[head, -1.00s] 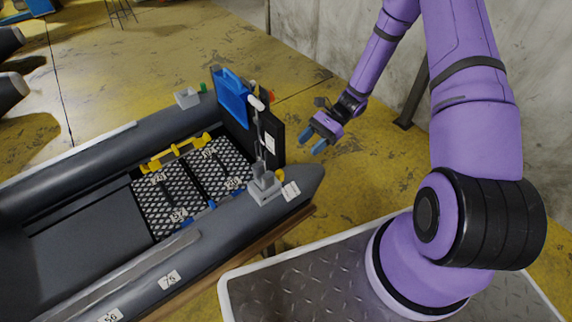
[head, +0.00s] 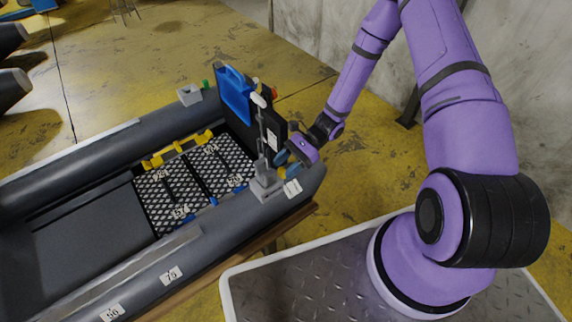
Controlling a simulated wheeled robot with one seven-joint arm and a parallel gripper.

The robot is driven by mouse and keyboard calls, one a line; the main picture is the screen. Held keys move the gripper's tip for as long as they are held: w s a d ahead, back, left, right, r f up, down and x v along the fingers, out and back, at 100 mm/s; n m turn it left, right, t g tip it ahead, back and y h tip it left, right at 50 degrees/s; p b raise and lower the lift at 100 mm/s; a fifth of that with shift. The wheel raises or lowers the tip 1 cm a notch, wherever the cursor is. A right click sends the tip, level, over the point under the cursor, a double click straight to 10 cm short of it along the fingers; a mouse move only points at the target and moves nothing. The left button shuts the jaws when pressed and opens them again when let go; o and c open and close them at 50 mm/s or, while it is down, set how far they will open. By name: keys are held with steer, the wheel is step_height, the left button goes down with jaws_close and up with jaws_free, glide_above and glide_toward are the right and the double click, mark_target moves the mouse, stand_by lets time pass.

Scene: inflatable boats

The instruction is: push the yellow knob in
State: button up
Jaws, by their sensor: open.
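My purple gripper (head: 287,158) is at the outer side of the boat's dark transom (head: 268,128), close to its right end. Its blue-grey fingers point toward the transom and are open. They are partly hidden behind the grey upright post, and I cannot tell whether they touch anything. A small yellowish spot by the fingers may be the yellow knob, but it is too small and covered to be sure. Nothing is seen held in my gripper.
The grey inflatable boat (head: 235,212) fills the left. A grey bracket with a post (head: 265,185) stands on its near tube beside my gripper. A blue container (head: 235,93) is at the transom. A yellow bar (head: 178,150) lies inside. Yellow floor behind my gripper is clear.

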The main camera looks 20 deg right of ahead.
jaws_close()
steer(key=shift+a, duration=0.1)
jaws_free()
steer(key=v, duration=1)
steer(key=shift+d+r, duration=0.2)
steer(key=shift+d, duration=0.15)
